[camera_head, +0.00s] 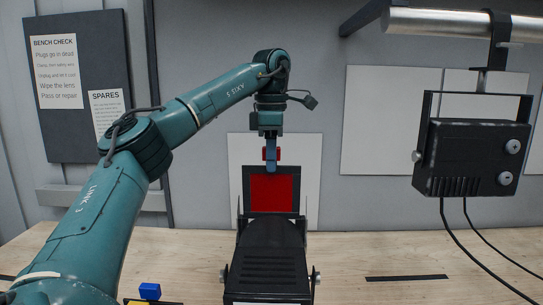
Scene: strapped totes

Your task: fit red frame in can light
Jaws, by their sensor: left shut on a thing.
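The red frame (271,191), a red sheet with a dark border, stands upright above the front end of the can light (268,262). The can light is black, sits on the bench with its vented back toward me, and has a knob on each side. My left gripper (271,164) reaches down from above and is shut on the frame's top edge. The frame's lower edge is hidden behind the can light's body, so I cannot tell whether it sits in the holder. My right gripper is not in view.
A black strip (407,278) lies right of the can light. A blue block (149,291) lies at the front left. White panels are on the wall behind.

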